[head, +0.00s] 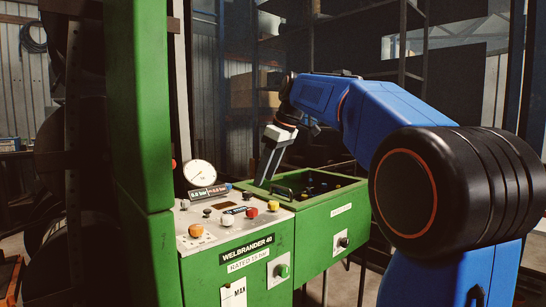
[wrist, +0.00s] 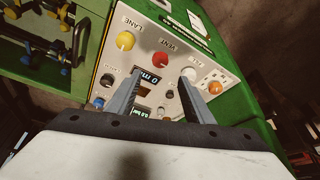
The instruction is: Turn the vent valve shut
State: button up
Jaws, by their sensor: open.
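The vent valve knob is red and round, with the word VENT beside it. It is on the grey control panel in the wrist view (wrist: 160,59) and in the head view (head: 251,212). My gripper (wrist: 160,82) is open and empty, its two fingers apart and pointing at the panel. The red knob shows between and just beyond the fingertips, with no contact visible. In the head view my gripper (head: 262,182) hangs above the back edge of the panel. I cannot tell the knob's turn position.
A yellow knob (wrist: 125,41) marked LANE and a white knob (wrist: 188,75) flank the red one. An orange knob (wrist: 215,88) sits farther right. A pressure gauge (head: 200,174) stands behind the panel. An open green bin (head: 325,215) with tools adjoins it, and a green column (head: 140,110) rises left.

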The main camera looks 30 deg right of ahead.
jog(key=shift+v, duration=3)
jog(key=shift+f, duration=0.1)
